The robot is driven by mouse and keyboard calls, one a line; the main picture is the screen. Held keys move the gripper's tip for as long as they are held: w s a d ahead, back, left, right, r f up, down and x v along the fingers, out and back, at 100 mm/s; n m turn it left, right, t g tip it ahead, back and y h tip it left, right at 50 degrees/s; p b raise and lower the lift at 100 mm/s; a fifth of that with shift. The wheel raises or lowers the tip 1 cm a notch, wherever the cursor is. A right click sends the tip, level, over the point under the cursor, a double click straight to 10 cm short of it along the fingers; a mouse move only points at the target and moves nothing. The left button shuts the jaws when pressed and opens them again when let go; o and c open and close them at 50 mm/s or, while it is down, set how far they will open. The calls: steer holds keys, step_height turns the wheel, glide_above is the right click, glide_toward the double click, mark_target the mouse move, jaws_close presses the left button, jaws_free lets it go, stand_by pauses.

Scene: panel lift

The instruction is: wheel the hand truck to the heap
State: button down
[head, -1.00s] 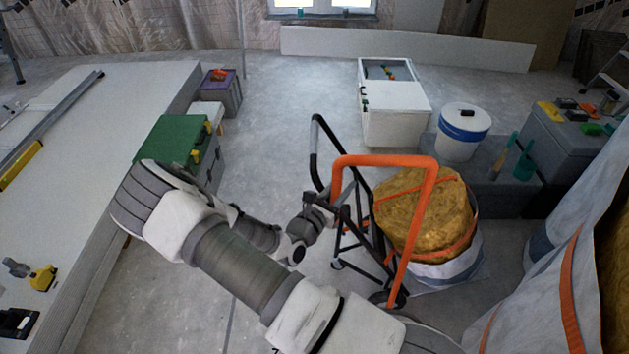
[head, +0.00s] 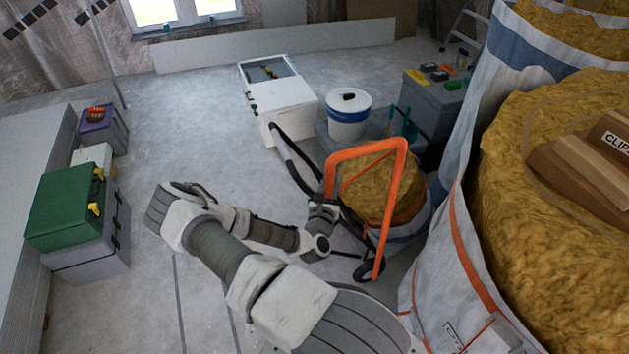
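The hand truck (head: 391,205) has an orange tubular frame and a black rail, and it leans in the middle of the head view. My gripper (head: 325,214) is at its near side, against the frame, and appears shut on it; the fingertips are hard to see. A strapped bundle of yellow wool (head: 378,188) in a white sack shows through and behind the orange frame. I cannot tell whether it rests on the truck. At the right a large heap of yellow wool (head: 545,215) fills a big white sack with orange straps, close beside the truck.
A white cabinet (head: 290,103), a blue-banded bucket (head: 348,117) and a grey tool chest (head: 432,108) stand behind the truck. A green case (head: 65,205) on grey boxes stands left. Brown boards (head: 575,165) lie on the heap.

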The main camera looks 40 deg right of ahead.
steer(key=shift+s+d, duration=0.4)
steer(key=shift+d, duration=0.35)
steer(key=c, duration=0.6)
jaws_free()
steer(key=shift+d, duration=0.15)
steer(key=shift+w+a, duration=0.1)
steer(key=shift+a, duration=0.1)
